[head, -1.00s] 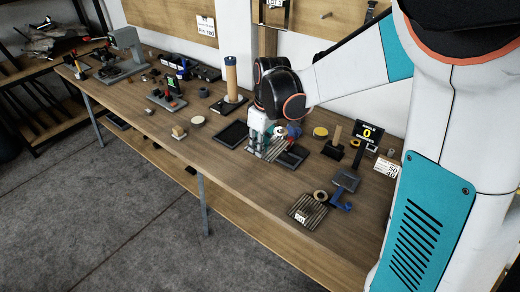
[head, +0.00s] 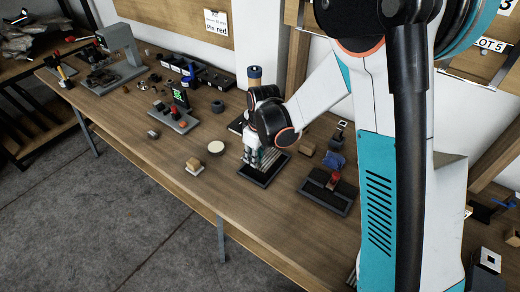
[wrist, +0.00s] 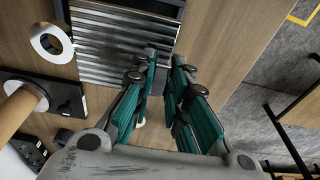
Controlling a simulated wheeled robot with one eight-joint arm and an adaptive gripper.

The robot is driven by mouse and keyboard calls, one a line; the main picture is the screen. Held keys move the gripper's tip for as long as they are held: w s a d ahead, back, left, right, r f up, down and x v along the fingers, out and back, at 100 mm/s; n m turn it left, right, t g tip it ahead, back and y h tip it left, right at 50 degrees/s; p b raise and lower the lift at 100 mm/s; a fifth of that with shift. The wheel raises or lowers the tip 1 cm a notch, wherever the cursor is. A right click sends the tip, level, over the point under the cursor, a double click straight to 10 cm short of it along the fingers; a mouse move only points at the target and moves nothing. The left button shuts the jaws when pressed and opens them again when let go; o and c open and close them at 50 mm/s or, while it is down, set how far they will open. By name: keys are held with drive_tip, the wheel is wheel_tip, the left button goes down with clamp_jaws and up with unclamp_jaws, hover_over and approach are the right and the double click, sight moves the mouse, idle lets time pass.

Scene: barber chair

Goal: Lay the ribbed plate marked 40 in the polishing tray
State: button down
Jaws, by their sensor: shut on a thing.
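My gripper (head: 249,155) is shut on a ribbed metal plate (head: 270,158). In the wrist view the plate's grey ribs (wrist: 115,40) fill the upper middle, just beyond my two green fingers (wrist: 163,72). The number on the plate cannot be read. A shallow black tray (head: 262,177) lies on the bench directly under the plate in the head view, partly covered by it. I cannot tell whether the plate touches the tray or is just above it.
A cream disc (head: 215,147) and a small block on a base (head: 194,168) lie left of the tray.

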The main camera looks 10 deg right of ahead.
drive_tip(key=shift+w+a+f, duration=0.1)
drive_tip(key=shift+w+f, duration=0.1)
drive_tip(key=shift+w, duration=0.05)
drive_tip(key=shift+f+b, duration=2.15)
drive_tip(key=shift+f, duration=1.1)
drive_tip(key=c, duration=1.5)
unclamp_jaws()
drive_tip(key=shift+r, duration=0.1)
drive_tip(key=r, duration=0.4)
drive_tip(key=s+d+r, duration=0.1)
drive_tip(key=r, duration=0.6)
drive_tip(key=shift+s+d+r, duration=0.15)
drive_tip(key=shift+s+r, duration=0.05)
drive_tip(key=shift+r, duration=0.15)
